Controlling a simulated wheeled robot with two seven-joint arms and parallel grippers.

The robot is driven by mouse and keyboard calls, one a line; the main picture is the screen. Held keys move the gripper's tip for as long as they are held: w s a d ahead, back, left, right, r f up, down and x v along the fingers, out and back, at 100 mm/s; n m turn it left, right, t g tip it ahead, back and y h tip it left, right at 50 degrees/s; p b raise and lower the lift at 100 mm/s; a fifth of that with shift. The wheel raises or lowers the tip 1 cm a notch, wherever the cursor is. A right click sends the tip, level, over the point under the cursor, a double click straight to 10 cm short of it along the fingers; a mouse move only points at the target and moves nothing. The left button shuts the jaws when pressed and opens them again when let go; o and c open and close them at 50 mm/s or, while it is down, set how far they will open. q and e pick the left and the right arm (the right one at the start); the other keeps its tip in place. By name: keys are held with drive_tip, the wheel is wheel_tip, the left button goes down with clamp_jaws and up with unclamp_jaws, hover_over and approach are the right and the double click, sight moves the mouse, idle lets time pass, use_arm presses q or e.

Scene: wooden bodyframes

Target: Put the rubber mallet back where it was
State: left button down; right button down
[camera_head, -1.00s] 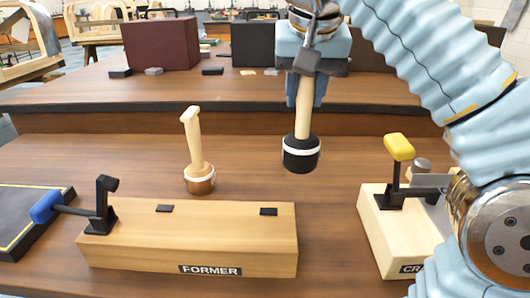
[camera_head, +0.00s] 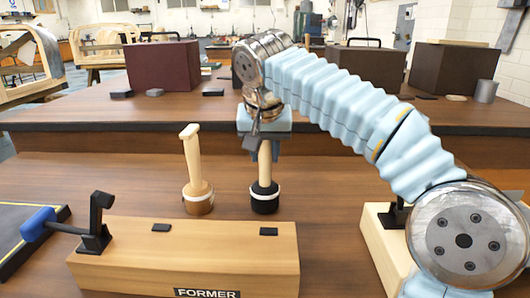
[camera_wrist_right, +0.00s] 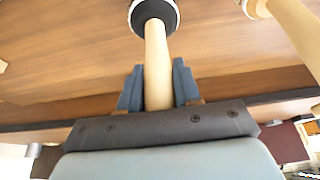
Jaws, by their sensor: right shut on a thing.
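The rubber mallet (camera_head: 264,196), with a black head, white band and pale wooden handle, is upright with its head down, behind the former block. My right gripper (camera_head: 264,143) is shut on the top of its handle. In the right wrist view the handle (camera_wrist_right: 157,70) runs between the two blue fingers of the right gripper (camera_wrist_right: 158,88). The head seems to be at or just above the table; I cannot tell whether it touches. My left gripper is not in view.
A wooden mallet (camera_head: 198,190) stands upright just left of the rubber mallet. The FORMER block (camera_head: 190,255) with a blue-handled clamp (camera_head: 38,225) lies in front. A pale block (camera_head: 385,245) is at right, partly hidden by my right arm. Dark boxes stand on the rear bench.

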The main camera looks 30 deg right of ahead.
drive_tip(key=c, duration=1.2)
unclamp_jaws()
drive_tip(key=shift+f, duration=0.1)
drive_tip(key=shift+c, duration=0.2)
drive_tip(key=o, duration=0.5)
drive_tip(key=shift+c, duration=0.2)
drive_tip(key=shift+r, duration=0.3)
drive_tip(key=p+v, duration=0.2)
drive_tip(key=v, duration=0.9)
drive_tip(key=shift+s+r, duration=0.2)
drive_tip(key=shift+r, duration=0.1)
drive_tip(key=shift+a, duration=0.15)
